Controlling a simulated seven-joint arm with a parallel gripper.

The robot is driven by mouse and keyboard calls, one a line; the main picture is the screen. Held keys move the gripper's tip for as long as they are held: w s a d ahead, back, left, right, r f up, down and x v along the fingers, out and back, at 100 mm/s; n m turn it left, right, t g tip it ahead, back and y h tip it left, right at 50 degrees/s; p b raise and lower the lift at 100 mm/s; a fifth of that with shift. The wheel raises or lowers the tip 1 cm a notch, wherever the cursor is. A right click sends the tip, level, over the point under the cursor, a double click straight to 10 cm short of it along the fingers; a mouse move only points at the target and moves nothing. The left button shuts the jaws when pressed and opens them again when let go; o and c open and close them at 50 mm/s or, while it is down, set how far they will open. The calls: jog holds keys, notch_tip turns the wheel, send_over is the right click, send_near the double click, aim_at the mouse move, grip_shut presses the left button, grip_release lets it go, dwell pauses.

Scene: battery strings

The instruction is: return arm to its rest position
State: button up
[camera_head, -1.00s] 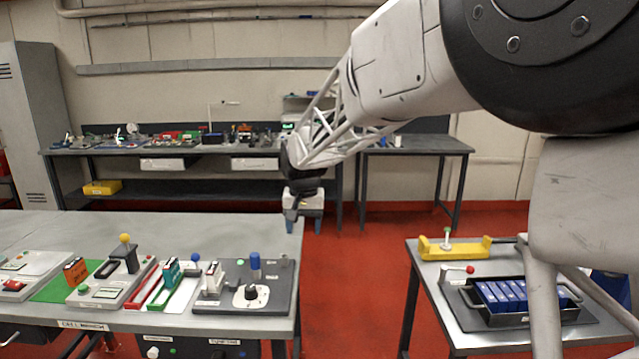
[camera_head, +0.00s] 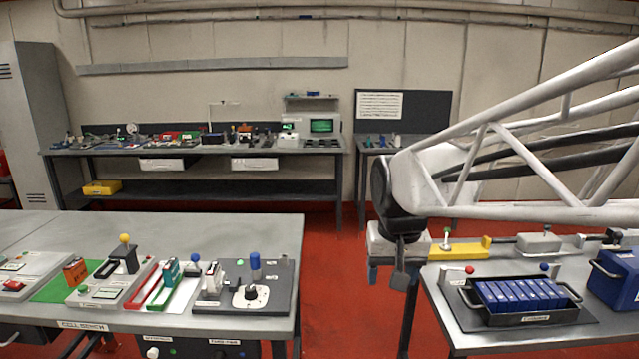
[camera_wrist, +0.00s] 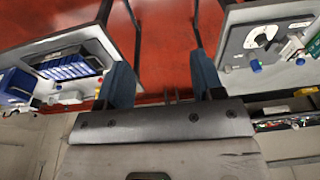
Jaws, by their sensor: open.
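My gripper (camera_head: 386,274) hangs at the end of my arm, in the gap between the two front tables in the head view. It is at the left edge of the right table, pointing down. In the wrist view my gripper (camera_wrist: 160,82) shows its two blue fingers spread apart with only red floor between them. It is open and holds nothing. My arm reaches in from the right side of the head view.
The right table (camera_head: 455,325) carries a black tray (camera_head: 530,318) of blue batteries, a yellow fixture (camera_head: 460,250) and a blue box (camera_head: 615,278). The left bench (camera_head: 200,228) carries several devices. Red floor (camera_head: 340,290) lies clear between them.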

jog(key=s+d+f, duration=0.2)
jog(key=s+d, duration=0.1)
jog(key=s, duration=0.5)
jog(key=s+d+f, duration=0.2)
jog(key=s+f, duration=0.1)
jog(key=s, duration=0.6)
jog(key=shift+s+d+t, duration=0.2)
jog(key=shift+d+t, duration=0.2)
jog(key=shift+f, duration=0.1)
